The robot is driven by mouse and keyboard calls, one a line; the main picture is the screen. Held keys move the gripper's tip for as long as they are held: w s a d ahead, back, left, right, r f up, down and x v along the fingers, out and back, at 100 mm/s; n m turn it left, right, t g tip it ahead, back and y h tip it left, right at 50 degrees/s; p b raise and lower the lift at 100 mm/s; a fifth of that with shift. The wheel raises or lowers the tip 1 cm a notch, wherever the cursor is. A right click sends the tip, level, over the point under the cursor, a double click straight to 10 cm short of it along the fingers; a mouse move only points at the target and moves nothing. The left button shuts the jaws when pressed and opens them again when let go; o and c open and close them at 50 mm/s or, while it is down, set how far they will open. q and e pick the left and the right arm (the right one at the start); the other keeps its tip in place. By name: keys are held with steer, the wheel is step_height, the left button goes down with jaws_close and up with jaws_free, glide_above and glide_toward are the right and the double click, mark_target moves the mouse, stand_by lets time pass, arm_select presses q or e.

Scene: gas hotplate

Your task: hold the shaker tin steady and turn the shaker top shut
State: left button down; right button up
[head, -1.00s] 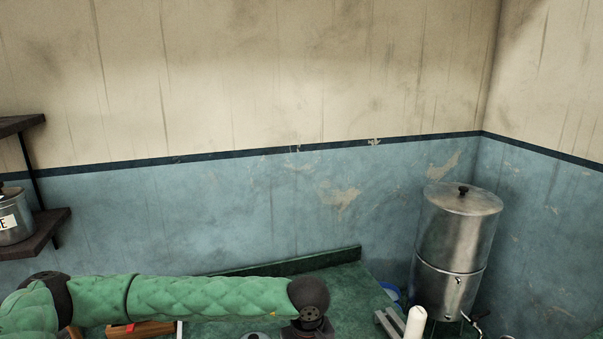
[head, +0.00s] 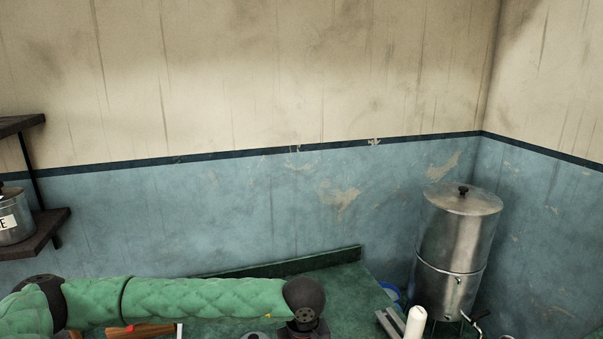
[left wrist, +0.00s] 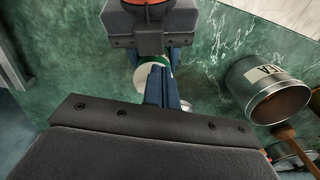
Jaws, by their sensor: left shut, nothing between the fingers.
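In the left wrist view, my left gripper (left wrist: 160,85) points away from the camera, its narrow blue-grey fingers together with nothing between them. A second grey gripper body, which looks like my right gripper (left wrist: 154,54), faces it from the top of the view with its fingers apart. A pale round thing with a green edge (left wrist: 150,78) shows between and below the fingers, mostly covered. I cannot tell whether it is the shaker tin or top, or whether the right gripper touches it. In the head view both grippers are out of frame; only my green left arm shows.
A metal canister with a label (left wrist: 268,88) and a wooden-handled thing (left wrist: 298,138) lie at the right of the wrist view. The green marbled counter (left wrist: 75,85) is clear at left. A steel urn (head: 455,245) and a white cylinder (head: 416,322) stand at the right.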

arm_select(q)
steer(key=shift+s, duration=0.25)
step_height(320, 180, up, 6)
steer(key=shift+s, duration=0.15)
stand_by(0.6)
step_height(320, 180, down, 6)
steer(key=d, duration=0.1)
steer(key=shift+d, duration=0.3)
stand_by(0.7)
steer(key=shift+w+a, duration=0.3)
steer(key=shift+w, duration=0.25)
stand_by(1.1)
